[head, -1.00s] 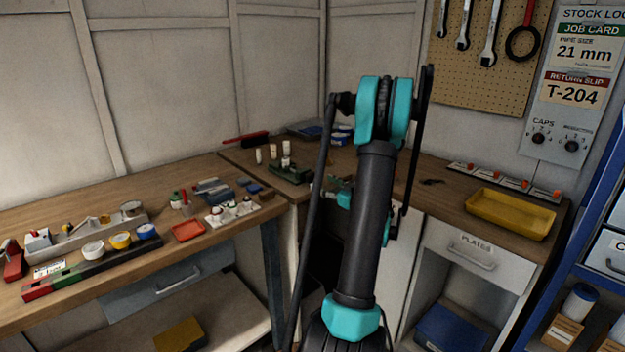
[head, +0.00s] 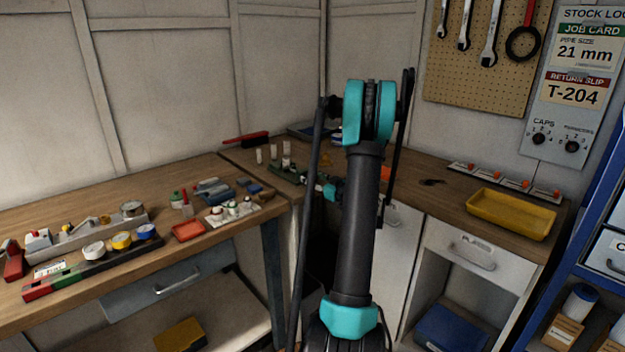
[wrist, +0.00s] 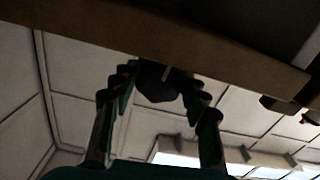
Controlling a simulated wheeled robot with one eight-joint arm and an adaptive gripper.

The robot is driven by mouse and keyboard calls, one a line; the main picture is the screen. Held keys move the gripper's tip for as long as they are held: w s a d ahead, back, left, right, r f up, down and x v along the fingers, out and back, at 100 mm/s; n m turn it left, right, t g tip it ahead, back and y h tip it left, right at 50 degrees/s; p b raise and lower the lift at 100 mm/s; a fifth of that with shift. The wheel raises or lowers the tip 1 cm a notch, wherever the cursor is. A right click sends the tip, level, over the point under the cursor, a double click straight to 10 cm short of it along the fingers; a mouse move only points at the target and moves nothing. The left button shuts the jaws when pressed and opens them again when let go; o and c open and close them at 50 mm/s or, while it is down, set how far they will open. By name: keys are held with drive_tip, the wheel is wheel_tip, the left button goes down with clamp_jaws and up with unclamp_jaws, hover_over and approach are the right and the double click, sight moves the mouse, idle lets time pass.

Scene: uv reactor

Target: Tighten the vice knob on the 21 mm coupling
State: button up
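The dark green vice (head: 286,174) sits at the front edge of the back bench, left of my arm. A small pale piece (head: 286,162) stands at the vice; I cannot read its size. My gripper (head: 313,186) is just right of the vice. In the wrist view my gripper (wrist: 158,84) has its two stepped fingers apart, one on each side of a dark round knob (wrist: 155,88) with a pale line. Narrow gaps seem to show between fingers and knob; contact is not clear. The jaws are hidden in the wrist view.
Pale upright pieces (head: 273,152) stand behind the vice. A wooden edge (wrist: 150,40) crosses the wrist view close above the fingers. A yellow tray (head: 511,214) lies to the right. The left bench (head: 60,209) holds several small parts. A job card (head: 588,47) reads 21 mm.

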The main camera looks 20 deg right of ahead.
drive_tip(key=c, duration=0.6)
drive_tip(key=shift+o, duration=0.2)
drive_tip(key=shift+m, duration=0.3)
drive_tip(key=shift+d+m, duration=0.1)
drive_tip(key=shift+m, duration=2.7)
drive_tip(key=o, duration=1.2)
drive_tip(key=shift+c, duration=0.2)
drive_tip(key=shift+s, duration=0.1)
drive_tip(key=v, duration=1.1)
drive_tip(key=shift+s+d, duration=0.15)
drive_tip(key=shift+s, duration=0.2)
